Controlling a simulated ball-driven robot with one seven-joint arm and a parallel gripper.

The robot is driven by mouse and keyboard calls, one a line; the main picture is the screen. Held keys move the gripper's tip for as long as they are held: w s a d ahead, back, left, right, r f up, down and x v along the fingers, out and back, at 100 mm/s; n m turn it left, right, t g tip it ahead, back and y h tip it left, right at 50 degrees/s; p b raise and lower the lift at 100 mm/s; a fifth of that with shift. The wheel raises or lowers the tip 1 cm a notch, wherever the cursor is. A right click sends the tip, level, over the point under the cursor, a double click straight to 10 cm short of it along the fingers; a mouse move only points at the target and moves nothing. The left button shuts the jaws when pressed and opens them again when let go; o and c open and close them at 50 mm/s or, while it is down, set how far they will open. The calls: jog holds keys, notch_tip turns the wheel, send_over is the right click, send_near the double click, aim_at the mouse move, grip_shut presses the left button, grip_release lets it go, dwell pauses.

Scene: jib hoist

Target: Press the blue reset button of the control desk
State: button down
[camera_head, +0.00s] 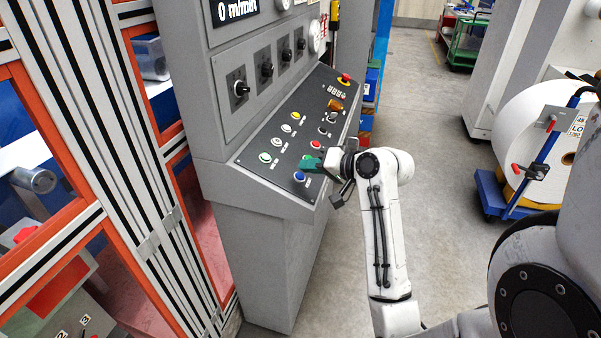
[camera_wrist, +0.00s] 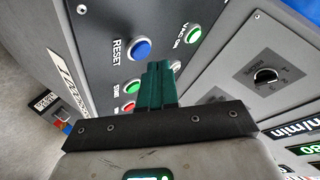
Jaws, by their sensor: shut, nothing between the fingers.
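The blue reset button (camera_head: 299,176) sits at the near lower corner of the control desk (camera_head: 262,179)'s dark sloped panel. In the wrist view the blue button (camera_wrist: 139,48), marked RESET, is beyond and slightly left of my fingertips. My gripper (camera_head: 308,163) hovers close over the panel just beyond the blue button in the head view. Its green fingers are shut together and empty, as the wrist view also shows (camera_wrist: 158,68). I cannot tell whether the fingertips touch the panel; the blue button itself is uncovered.
A green button (camera_wrist: 194,32) marked VAC ON is beside the reset button. A red button (camera_wrist: 129,107) lies close to my fingers. Several rotary switches (camera_head: 239,88) are on the upright panel. A red emergency stop (camera_head: 345,78) is at the desk's far end. Open floor (camera_head: 419,130) lies to the right.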

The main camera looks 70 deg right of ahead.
jog(key=r+p, duration=0.1)
jog(key=s+r+p, duration=0.1)
jog(key=r+p, duration=0.1)
jog(key=s+r+p, duration=0.1)
jog(key=p, duration=0.1)
jog(key=shift+d+r, duration=0.1)
jog(key=shift+r, duration=0.2)
dwell(1.1)
